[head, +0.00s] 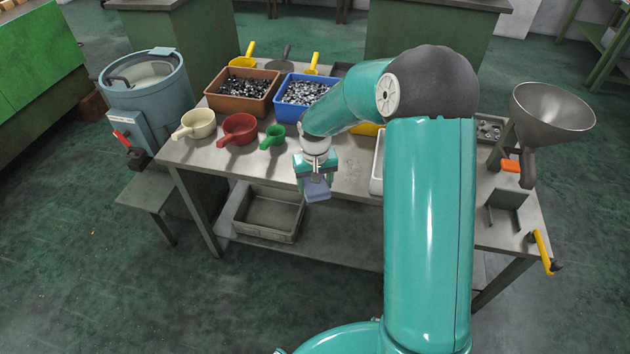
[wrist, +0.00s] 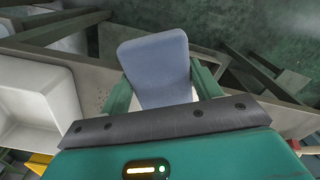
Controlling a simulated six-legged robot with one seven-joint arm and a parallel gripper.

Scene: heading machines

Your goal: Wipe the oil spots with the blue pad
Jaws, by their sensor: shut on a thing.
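My gripper (head: 315,172) is shut on the blue pad (head: 317,189), near the front edge of the table (head: 345,178). In the wrist view the blue pad (wrist: 157,68) is a flat, rounded blue-grey piece between the two green fingers, sticking out past their tips. I cannot tell whether the pad touches the table. Faint small specks (wrist: 103,97), perhaps the oil spots, show on the tabletop between the pad and a white tray in the wrist view. Part of the table is hidden behind my arm.
The white tray (wrist: 38,95) stands close beside my gripper. A green scoop (head: 272,137), red scoop (head: 237,130) and cream scoop (head: 196,124) stand to the left. Brown (head: 240,101) and blue (head: 291,113) bins of metal parts stand behind. A funnel (head: 550,113) is at right.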

